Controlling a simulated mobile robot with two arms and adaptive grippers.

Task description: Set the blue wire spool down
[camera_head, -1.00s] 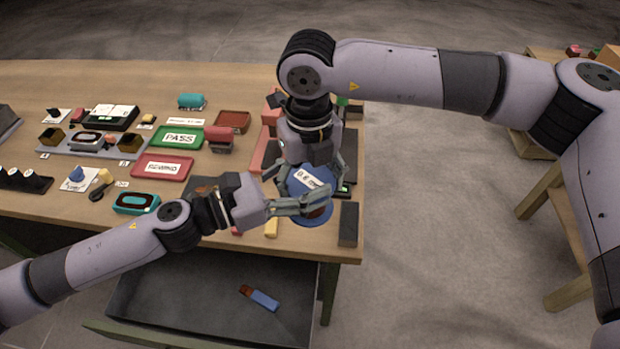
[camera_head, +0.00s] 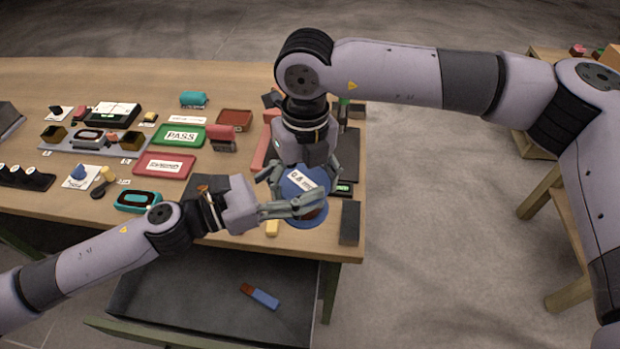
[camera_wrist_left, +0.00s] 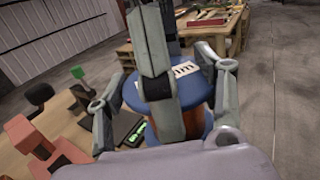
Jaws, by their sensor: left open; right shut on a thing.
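The blue wire spool (camera_head: 302,182), with a white label on its upper flange and copper-coloured wire below, is near the table's front right corner. My right gripper (camera_head: 305,174) comes from behind and above and is shut on it. My left gripper (camera_head: 308,205) is open, its fingers reaching around the spool's near side. In the left wrist view the spool (camera_wrist_left: 187,72) sits behind a central grey finger, with more fingers on both sides. The spool's underside and any contact with the table are hidden.
A dark block (camera_head: 349,223) stands at the table's front right edge, and a yellow piece (camera_head: 272,228) lies left of the spool. The drawer (camera_head: 180,300) below is open and holds a blue-and-brown item (camera_head: 260,296). Trays and parts crowd the table's left and middle.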

